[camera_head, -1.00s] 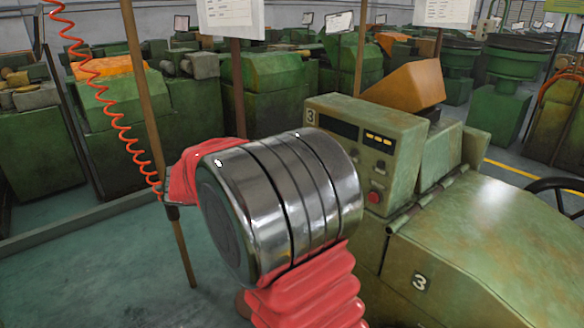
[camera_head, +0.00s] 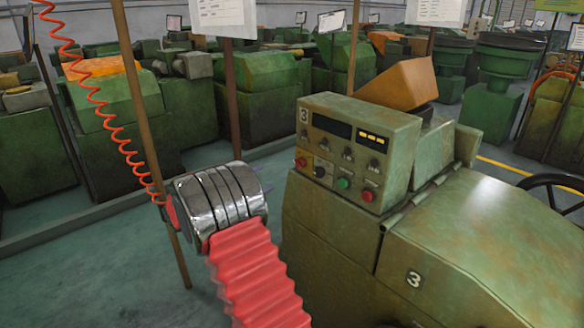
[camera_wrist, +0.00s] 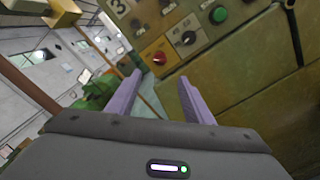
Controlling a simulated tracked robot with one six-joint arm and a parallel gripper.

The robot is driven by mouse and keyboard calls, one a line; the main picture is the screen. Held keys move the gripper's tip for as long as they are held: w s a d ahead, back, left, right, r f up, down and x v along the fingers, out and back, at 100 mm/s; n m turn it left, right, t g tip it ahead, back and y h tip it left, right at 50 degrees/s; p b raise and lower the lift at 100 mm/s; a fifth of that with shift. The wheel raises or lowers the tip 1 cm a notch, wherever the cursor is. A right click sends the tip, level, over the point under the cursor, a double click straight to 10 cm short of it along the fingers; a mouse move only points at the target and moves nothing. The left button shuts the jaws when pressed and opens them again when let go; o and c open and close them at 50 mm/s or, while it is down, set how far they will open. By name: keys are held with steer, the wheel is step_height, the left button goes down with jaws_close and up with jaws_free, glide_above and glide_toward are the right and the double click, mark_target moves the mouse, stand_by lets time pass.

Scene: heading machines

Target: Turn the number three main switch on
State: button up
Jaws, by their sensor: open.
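The green machine marked 3 carries a control panel (camera_head: 335,155) with a dark display and a row of controls. At its lower left are a red knob (camera_head: 300,162) and a black rotary knob (camera_head: 320,172) on a pale plate. The labels are too small to read, so I cannot tell which is the main switch. The wrist view shows the red knob (camera_wrist: 159,58) and black knob (camera_wrist: 187,38) tilted. My gripper (camera_wrist: 160,82) is open and empty, its purple fingers apart below the red knob in that view. In the head view my wrist mostly hides them, left of the panel.
A green button (camera_head: 344,183) and a red button (camera_head: 367,195) sit right of the black knob. The machine's sloping cover (camera_head: 490,235) lies at the right. A brown post (camera_head: 140,100) and an orange coiled cable (camera_head: 95,90) stand at the left. Floor shows between.

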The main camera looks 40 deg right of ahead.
mark_target(296, 165)
steer(key=shift+d, duration=0.1)
steer(key=d, duration=1.3)
steer(key=shift+w+d, duration=0.15)
steer(key=shift+d, duration=0.15)
steer(key=c, duration=1)
